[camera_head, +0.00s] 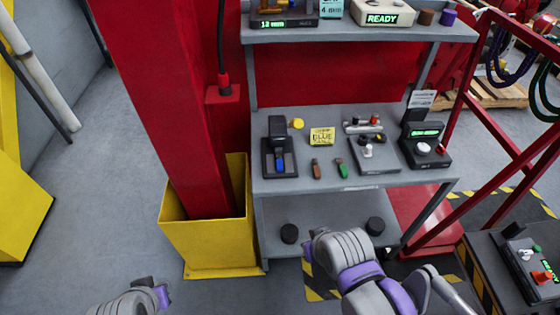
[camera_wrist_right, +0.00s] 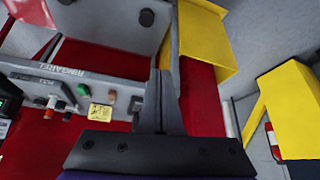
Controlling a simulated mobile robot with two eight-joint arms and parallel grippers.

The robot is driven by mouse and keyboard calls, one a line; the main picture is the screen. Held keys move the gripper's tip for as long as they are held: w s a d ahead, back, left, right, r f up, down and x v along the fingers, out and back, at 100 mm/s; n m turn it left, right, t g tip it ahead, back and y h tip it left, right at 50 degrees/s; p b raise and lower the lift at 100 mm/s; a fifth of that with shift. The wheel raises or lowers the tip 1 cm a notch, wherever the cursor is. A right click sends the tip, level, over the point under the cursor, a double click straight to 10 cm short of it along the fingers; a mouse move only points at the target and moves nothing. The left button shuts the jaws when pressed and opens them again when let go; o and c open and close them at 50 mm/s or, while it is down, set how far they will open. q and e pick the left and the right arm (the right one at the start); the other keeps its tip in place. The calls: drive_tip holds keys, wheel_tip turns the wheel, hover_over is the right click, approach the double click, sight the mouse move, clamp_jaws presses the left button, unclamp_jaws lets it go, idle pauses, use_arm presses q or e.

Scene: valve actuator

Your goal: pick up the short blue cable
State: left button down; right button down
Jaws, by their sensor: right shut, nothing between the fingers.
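Dark blue coiled cable (camera_head: 507,72) hangs on the red frame at the upper right of the head view. I cannot tell whether it is the short one. My right arm is at the lower middle of the head view, well left of and below this cable, and its fingers are hidden there. In the right wrist view my right gripper (camera_wrist_right: 169,105) is shut and empty. No blue cable shows in that view. My left gripper (camera_head: 162,297) is partly seen at the bottom left edge, far from the cable; its fingers cannot be made out.
A grey shelf unit (camera_head: 355,187) holds several devices and a yellow note (camera_head: 321,137). A green cable (camera_head: 545,90) hangs right of the blue one. A red post in a yellow guard (camera_head: 215,240) stands left of the shelf. Floor at left is clear.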

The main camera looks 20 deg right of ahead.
drive_tip(key=c, duration=1.4)
unclamp_jaws()
drive_tip(key=o, duration=0.9)
drive_tip(key=w+f+t+b, duration=0.1)
drive_tip(key=w+b, duration=0.1)
drive_tip(key=w, duration=0.1)
drive_tip(key=w+f+t+b, duration=0.1)
drive_tip(key=w, duration=0.2)
drive_tip(key=w+f+t+b, duration=0.1)
drive_tip(key=w+b, duration=0.1)
drive_tip(key=w, duration=0.2)
drive_tip(key=shift+w+f+t+b, duration=0.1)
drive_tip(key=shift+f+t+b, duration=0.05)
drive_tip(key=shift+t+b, duration=0.15)
drive_tip(key=t+b, duration=0.5)
approach(279, 161)
use_arm(q)
drive_tip(key=s+f, duration=0.3)
drive_tip(key=f, duration=1.1)
drive_tip(key=shift+s+g+b, duration=0.3)
drive_tip(key=shift+g+b, duration=0.1)
use_arm(e)
drive_tip(key=shift+h, duration=0.3)
drive_tip(key=x, duration=0.8)
drive_tip(key=shift+w+a, duration=0.1)
drive_tip(key=shift+a, duration=0.05)
